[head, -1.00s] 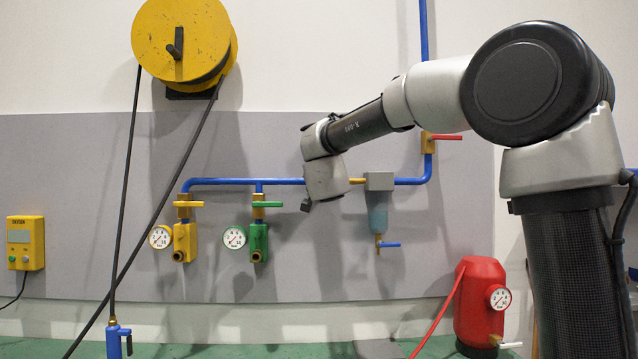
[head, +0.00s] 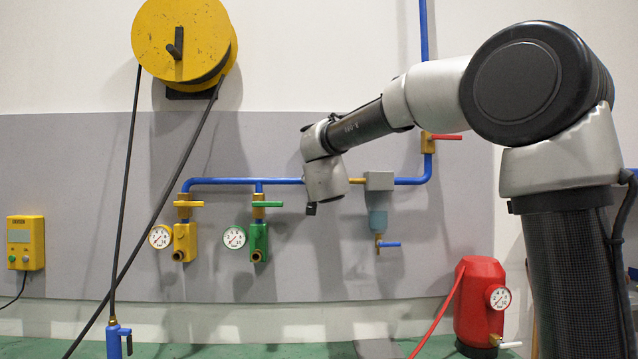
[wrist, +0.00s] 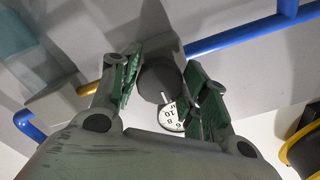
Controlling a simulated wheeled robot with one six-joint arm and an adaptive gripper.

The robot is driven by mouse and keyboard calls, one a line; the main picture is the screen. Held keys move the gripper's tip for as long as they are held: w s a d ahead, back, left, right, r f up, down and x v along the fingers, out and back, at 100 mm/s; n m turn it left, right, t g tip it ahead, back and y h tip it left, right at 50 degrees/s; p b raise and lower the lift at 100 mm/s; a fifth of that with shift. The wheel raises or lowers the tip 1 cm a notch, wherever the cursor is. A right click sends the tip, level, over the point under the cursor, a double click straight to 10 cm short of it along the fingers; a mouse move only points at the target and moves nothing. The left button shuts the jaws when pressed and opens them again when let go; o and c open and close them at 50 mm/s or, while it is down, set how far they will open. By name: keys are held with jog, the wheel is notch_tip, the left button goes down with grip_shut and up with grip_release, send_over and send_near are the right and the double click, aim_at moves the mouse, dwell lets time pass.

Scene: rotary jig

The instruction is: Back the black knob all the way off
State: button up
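The black knob (wrist: 156,85) shows in the wrist view as a dark round piece. My gripper (wrist: 161,76) has one green-padded finger on each side of it. The pads look to be against the knob, with no clear gap. A white dial gauge (wrist: 171,117) shows just below the knob, partly covered by my right finger. In the head view my wrist stands in front of the wall panel, left of the grey-topped filter (head: 379,181), and hides the knob and my fingers.
A blue pipe (head: 230,181) runs along the grey panel. Green (head: 258,240) and yellow (head: 185,240) valves with gauges hang to the left. A red tank (head: 479,300) stands at lower right. A yellow hose reel (head: 183,45) is at upper left.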

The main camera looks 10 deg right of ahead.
jog(key=shift+o, duration=1.3)
jog(key=shift+r, duration=0.1)
jog(key=s+a, duration=0.2)
jog(key=s, duration=0.9)
jog(key=shift+s, duration=0.4)
